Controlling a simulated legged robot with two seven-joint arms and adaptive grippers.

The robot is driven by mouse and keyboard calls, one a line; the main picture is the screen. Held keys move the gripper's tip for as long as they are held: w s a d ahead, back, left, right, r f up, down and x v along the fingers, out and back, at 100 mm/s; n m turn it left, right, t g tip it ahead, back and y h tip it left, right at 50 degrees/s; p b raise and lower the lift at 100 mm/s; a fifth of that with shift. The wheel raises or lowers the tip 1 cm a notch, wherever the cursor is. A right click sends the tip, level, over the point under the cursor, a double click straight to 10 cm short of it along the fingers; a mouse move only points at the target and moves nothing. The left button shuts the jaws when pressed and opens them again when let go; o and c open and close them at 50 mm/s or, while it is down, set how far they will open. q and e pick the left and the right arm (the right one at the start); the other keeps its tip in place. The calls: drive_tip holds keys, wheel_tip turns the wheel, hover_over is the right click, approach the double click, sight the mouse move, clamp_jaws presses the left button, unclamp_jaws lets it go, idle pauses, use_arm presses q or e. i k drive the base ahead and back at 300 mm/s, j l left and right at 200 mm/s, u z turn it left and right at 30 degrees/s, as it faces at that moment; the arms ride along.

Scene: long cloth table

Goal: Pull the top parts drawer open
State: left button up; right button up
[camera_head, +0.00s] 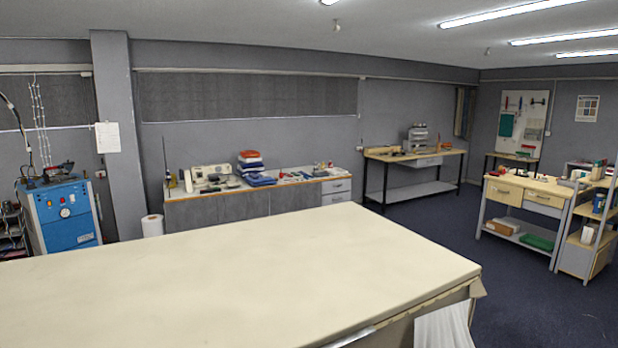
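Neither of my grippers is in view. I cannot tell which drawer, if any here, is the top parts drawer. White drawers (336,186) sit at the right end of the back counter and look shut. A wooden-fronted drawer (504,193) and a second one beside it (543,200) are in the workbench at the right, and both look shut. No drawer unit stands on the visible part of the long cloth table (230,265).
The cloth table's top is bare. A white cloth (445,327) hangs at its near right end. A blue machine (65,214) stands at the left, and a white roll (152,225) stands behind the table. Dark floor (430,230) is open between the table and the benches.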

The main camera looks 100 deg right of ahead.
sight(331, 187)
drive_tip(key=z, duration=3.15)
drive_tip(key=i+l+z, duration=0.2)
drive_tip(key=l+z, duration=0.3)
drive_tip(key=l, duration=0.2)
drive_tip(key=i+l+z, duration=0.3)
drive_tip(key=l+z, duration=0.2)
drive_tip(key=l, duration=0.2)
drive_tip(key=i+l+z, duration=1.05)
drive_tip(key=i+z, duration=0.4)
drive_tip(key=i+u, duration=0.1)
drive_tip(key=i, duration=0.95)
drive_tip(key=i+l, duration=0.1)
drive_tip(key=i, duration=0.95)
drive_tip(key=i+u, duration=0.25)
drive_tip(key=i, duration=0.25)
drive_tip(key=i+u, duration=0.25)
drive_tip(key=i, duration=0.25)
drive_tip(key=i+u, duration=0.25)
drive_tip(key=i, duration=0.25)
drive_tip(key=i+l+u, duration=0.25)
drive_tip(key=i, duration=0.2)
